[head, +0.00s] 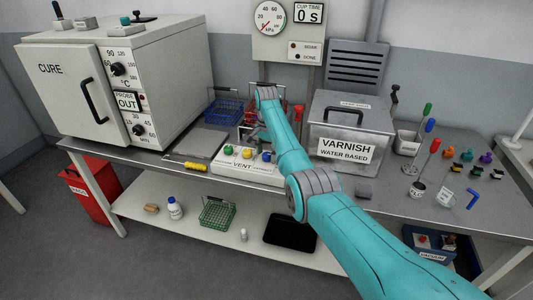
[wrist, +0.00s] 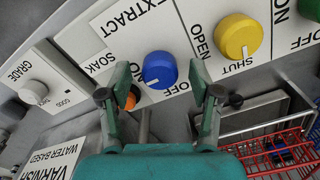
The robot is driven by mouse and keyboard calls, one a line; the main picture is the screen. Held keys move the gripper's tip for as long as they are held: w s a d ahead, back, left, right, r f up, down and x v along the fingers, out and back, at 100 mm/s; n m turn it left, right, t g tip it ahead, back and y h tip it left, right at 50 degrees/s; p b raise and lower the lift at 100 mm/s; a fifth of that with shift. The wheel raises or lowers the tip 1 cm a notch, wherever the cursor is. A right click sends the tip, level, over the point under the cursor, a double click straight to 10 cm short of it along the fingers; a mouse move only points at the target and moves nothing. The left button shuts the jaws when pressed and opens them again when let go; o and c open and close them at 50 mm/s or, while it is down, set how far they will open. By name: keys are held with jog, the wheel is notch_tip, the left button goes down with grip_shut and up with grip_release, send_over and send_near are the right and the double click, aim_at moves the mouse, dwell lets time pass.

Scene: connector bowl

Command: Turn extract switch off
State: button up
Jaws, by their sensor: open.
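The blue extract knob (wrist: 159,70) is on the white control panel (head: 230,168), beside the EXTRACT label, with SOAK and OFF markings around it. Its white pointer mark is toward the lower left in the wrist view, and I cannot tell for sure which marking it meets. The blue knob also shows small in the head view (head: 267,156). My gripper (wrist: 158,72) is open, with one finger on each side of the blue knob. I cannot tell whether the fingers touch it. The fingertips are hard to make out in the head view.
A yellow OPEN/SHUT knob (wrist: 238,36) sits beside the blue one, with a green knob (wrist: 310,8) beyond. A pale GRADE knob (wrist: 33,92) is at left. An orange part (wrist: 130,100) is mostly behind a finger. A red wire basket (wrist: 280,155) and varnish tank (head: 345,128) stand close.

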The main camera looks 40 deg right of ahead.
jog(key=c, duration=1.1)
jog(key=shift+c, duration=0.2)
jog(key=shift+n, duration=0.4)
jog(key=n, duration=0.3)
jog(key=shift+n, duration=0.3)
jog(key=n, duration=0.4)
jog(key=shift+n, duration=0.3)
jog(key=n, duration=0.4)
jog(key=shift+s+d, duration=0.1)
jog(key=shift+n, duration=2.5)
